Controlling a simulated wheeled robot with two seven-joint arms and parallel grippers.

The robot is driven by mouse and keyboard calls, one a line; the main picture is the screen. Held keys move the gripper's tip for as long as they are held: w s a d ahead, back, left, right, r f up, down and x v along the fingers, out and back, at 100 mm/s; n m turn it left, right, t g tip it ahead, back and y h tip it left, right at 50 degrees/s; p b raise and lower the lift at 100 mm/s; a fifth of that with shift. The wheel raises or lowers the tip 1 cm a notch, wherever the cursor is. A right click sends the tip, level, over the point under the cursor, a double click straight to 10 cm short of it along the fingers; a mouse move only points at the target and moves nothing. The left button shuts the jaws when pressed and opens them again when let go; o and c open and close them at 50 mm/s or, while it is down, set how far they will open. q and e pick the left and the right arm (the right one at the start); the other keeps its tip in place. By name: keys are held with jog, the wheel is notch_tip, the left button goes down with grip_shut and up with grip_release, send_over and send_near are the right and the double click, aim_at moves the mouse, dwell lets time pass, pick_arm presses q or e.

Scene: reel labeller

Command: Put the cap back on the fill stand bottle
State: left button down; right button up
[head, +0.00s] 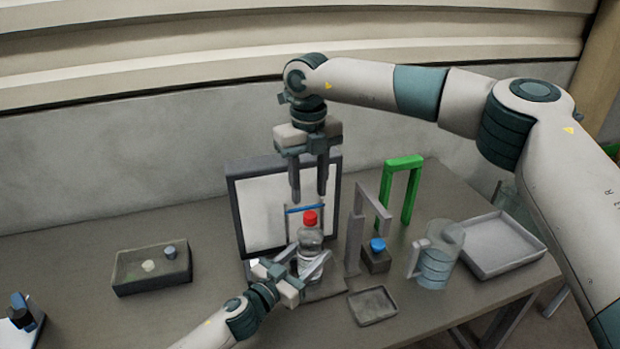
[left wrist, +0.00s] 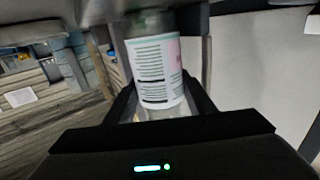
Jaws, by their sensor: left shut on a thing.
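A clear bottle (head: 310,240) with a white printed label stands upright in front of a framed white panel, with a red cap (head: 310,217) on its top. My left gripper (head: 302,263) is shut on the bottle's lower part. In the left wrist view the labelled bottle (left wrist: 158,75) is between the jaws; its cap is not in sight there. My right gripper (head: 309,196) points down above the red cap, its fingers apart and nothing between them. A blue cap (head: 377,244) sits on a small dark block (head: 376,261) beside a grey arch stand (head: 354,235).
The dark-framed panel (head: 262,212) stands close behind the bottle. A green arch (head: 408,190), a clear jug (head: 440,258), a grey tray (head: 492,246) and a small dish (head: 373,305) are on the right. A dark tray (head: 150,283) with small items is at left. Bare table lies between.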

jog(key=n, duration=0.4)
jog(key=shift+r+n, duration=0.15)
jog(key=shift+n, duration=0.25)
jog(key=n, duration=0.2)
jog(key=shift+n, duration=0.4)
jog(key=n, duration=0.4)
jog(key=shift+r, duration=0.2)
jog(key=n, duration=0.5)
jog(key=shift+r, duration=0.1)
jog(key=n, duration=0.4)
jog(key=shift+r, duration=0.1)
jog(key=n, duration=0.5)
jog(key=shift+r, duration=0.15)
jog(key=n, duration=0.4)
jog(key=shift+r, duration=0.15)
jog(key=n, duration=0.4)
jog(key=shift+w+d+r+n, duration=0.1)
jog(key=shift+n, duration=0.2)
